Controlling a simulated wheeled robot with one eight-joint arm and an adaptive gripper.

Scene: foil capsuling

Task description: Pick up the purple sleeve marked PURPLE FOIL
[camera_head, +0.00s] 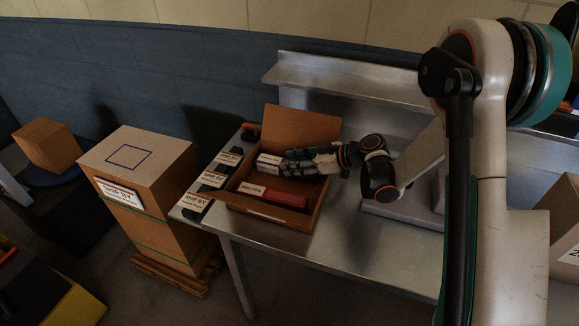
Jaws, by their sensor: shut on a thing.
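An open cardboard box (306,224) stands on the metal table. A sleeve with a white end label, seemingly the purple sleeve (268,161), shows at the box's back left; its print is too small to read surely and its colour is mostly hidden. My gripper (291,164) reaches in from the right over the box and is shut on this sleeve, its fingers covering most of it. A red sleeve (289,194) with a white end label lies in the front of the box, apart from my gripper. I cannot tell whether the held sleeve touches the box floor.
Several "SHIP BY" cards (213,179) lie along the metal table's (330,240) left edge. A tall carton (140,185) on a wooden pallet stands left of the table. A metal back ledge (345,85) runs behind the box. The table's front right is clear.

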